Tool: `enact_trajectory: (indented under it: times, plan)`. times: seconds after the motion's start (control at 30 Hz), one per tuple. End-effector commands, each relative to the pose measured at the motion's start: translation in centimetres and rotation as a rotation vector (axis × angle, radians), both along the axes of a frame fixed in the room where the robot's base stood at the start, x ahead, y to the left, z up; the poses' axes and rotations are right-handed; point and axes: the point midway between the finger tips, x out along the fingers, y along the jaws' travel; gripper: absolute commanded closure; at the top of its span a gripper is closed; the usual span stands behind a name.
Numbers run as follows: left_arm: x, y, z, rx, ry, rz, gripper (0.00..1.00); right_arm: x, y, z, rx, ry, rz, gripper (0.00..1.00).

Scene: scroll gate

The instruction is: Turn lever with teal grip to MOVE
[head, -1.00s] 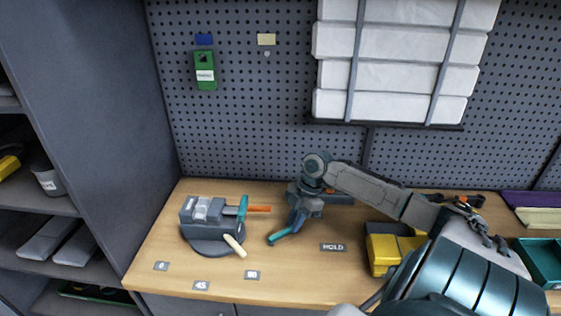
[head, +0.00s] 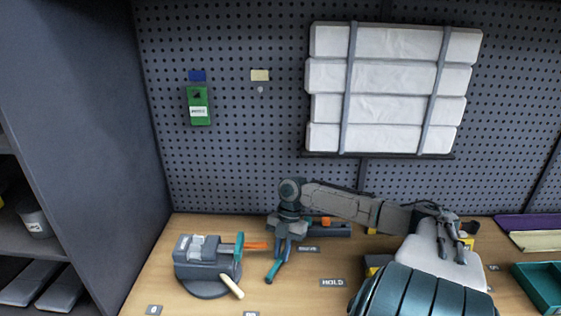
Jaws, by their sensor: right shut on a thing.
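The lever's teal grip (head: 272,271) shows below my right gripper (head: 284,247), pointing toward the front and slightly left. My right gripper is shut on the lever, with its arm reaching in from the right. The gripper hides the lever's upper part and pivot. A MOVE label (head: 308,249) lies just right of the gripper, and a HOLD label (head: 333,282) lies farther forward and right. My left gripper is out of view.
A grey vise-like device (head: 203,262) with a teal part, an orange bar and a cream handle (head: 232,287) stands close to the left. A grey block with an orange part (head: 330,229) is behind the gripper. A teal tray (head: 540,286) is at right.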

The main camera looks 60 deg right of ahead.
Motion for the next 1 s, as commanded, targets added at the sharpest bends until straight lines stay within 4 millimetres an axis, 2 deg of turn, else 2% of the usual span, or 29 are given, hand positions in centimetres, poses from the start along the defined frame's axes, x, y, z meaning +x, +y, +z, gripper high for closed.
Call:
enact_trajectory:
  times: [0.23,0.27,0.37,0.73,0.87,1.0]
  plan:
    - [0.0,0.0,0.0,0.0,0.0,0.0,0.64,0.1,0.0,0.2,-0.002,-0.005,0.003,1.0]
    - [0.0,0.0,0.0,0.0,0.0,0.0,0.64,0.1,0.0,0.2,-0.002,-0.005,0.003,0.84]
    - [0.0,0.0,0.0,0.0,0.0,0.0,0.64,0.1,0.0,0.2,-0.001,-0.004,0.003,0.64]
    - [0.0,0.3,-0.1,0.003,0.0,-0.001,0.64,0.1,-0.2,0.4,-0.003,-0.001,0.002,0.64]
    - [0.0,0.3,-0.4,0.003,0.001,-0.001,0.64,0.1,-0.8,1.6,-0.006,-0.002,0.002,0.64]
    - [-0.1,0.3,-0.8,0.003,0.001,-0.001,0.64,0.3,-1.7,3.8,-0.008,-0.001,0.002,0.64]
